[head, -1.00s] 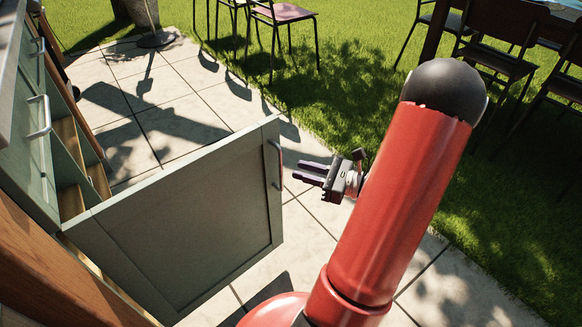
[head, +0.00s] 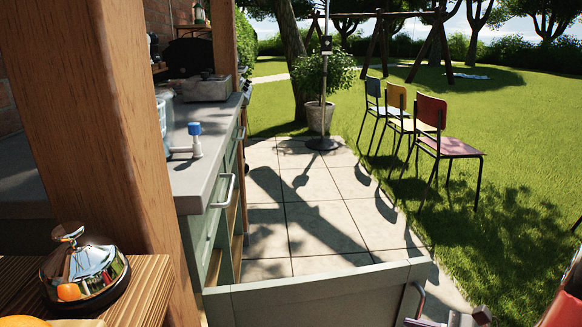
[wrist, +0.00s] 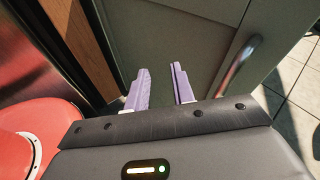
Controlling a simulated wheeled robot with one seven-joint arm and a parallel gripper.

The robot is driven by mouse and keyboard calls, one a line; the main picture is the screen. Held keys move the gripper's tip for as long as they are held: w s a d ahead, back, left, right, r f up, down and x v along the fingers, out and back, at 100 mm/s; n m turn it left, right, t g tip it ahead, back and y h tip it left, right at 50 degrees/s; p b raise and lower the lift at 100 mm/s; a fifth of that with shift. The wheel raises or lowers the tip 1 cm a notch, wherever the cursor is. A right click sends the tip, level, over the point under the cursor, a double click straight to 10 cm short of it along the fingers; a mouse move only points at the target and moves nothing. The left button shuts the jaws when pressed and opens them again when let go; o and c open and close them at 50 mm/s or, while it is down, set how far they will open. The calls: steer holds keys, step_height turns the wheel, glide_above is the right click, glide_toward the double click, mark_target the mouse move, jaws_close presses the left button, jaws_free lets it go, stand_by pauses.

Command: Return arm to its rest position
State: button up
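My gripper (wrist: 160,82) shows in the wrist view with its two pale purple fingers apart and nothing between them. The fingers point at the grey-green panel of an open cabinet door (wrist: 185,35), with the metal door handle (wrist: 238,70) to their right. In the head view, only a small part of my gripper (head: 462,319) shows at the bottom edge, right of the open door (head: 320,293). Part of my red arm shows at the lower right corner. Most of the arm is out of the head view.
A wooden post (head: 95,110) stands at the left. A silver bell (head: 82,268) sits on a wooden surface beside it. A grey counter (head: 200,180) holds a blue-topped tap.

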steer(key=s+a+r+n+g+h, duration=0.35)
steer(key=a+n, duration=0.25)
steer(key=n, duration=0.2)
steer(key=s+a+r+n+g+h, duration=0.2)
steer(key=s+a+n+g+h, duration=0.25)
steer(key=a+n, duration=0.35)
steer(key=r+n+t+h, duration=0.1)
steer(key=n, duration=0.1)
steer(key=s+r+n+t+h, duration=0.1)
steer(key=r+n+t, duration=0.1)
steer(key=d+r+n+t+h, duration=0.1)
steer(key=r+n+h, duration=0.1)
steer(key=n, duration=0.1)
steer(key=shift+s+r, duration=0.15)
steer(key=shift+s, duration=0.25)
steer(key=shift+a, duration=0.1)
